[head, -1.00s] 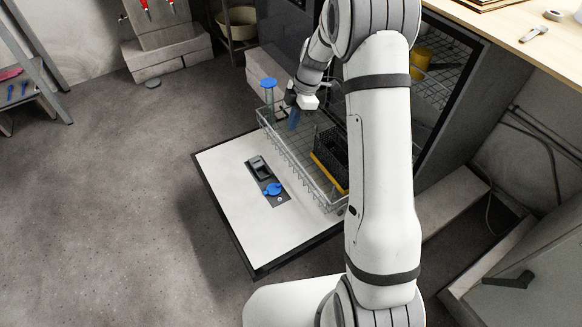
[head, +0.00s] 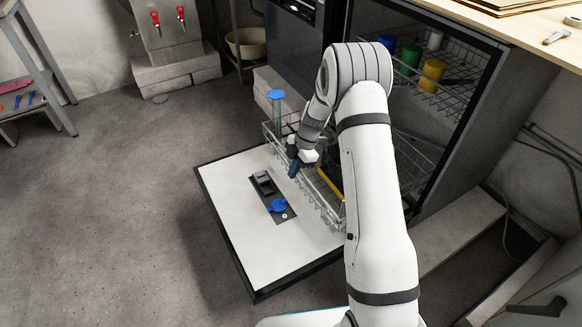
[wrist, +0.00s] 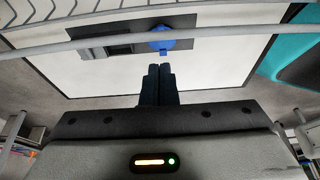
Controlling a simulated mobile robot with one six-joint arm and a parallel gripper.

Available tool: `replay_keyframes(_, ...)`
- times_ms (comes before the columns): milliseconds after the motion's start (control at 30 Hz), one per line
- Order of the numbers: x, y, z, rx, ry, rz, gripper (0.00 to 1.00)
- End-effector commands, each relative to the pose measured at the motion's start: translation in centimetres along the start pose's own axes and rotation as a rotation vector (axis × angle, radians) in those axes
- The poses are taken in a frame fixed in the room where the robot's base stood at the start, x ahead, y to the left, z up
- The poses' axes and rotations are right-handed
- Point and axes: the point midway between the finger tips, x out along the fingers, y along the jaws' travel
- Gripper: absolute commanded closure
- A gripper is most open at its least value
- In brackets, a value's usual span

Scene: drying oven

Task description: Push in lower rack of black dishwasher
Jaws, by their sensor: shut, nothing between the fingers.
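The lower rack (head: 316,192) of the black dishwasher is a grey wire basket, pulled out over the open door (head: 238,220). My gripper (head: 292,170) is shut and empty, pointing down at the rack's front rail. In the wrist view its closed fingers (wrist: 158,72) show close to a grey rail (wrist: 210,34), with the white door panel beyond. I cannot tell whether they touch the rail. A clear item with a blue top (head: 276,95) stands at the rack's far left corner. My arm hides much of the rack's right side and the opening.
The upper rack (head: 455,85) holds blue, green and yellow cups (head: 431,74). The door's inner panel carries a dispenser with a blue cap (head: 278,205). A wooden worktop (head: 510,22) runs at the upper right. The floor (head: 110,200) left of the door is clear.

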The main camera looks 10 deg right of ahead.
Motion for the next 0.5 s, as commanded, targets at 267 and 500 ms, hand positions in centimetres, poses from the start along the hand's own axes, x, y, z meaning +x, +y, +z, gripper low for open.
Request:
replay_keyframes(267, -0.3, 0.0, 2.0, -0.001, 0.001, -0.002, 1.00)
replay_keyframes(500, -0.4, 0.0, 2.1, -0.002, 0.001, -0.002, 1.00)
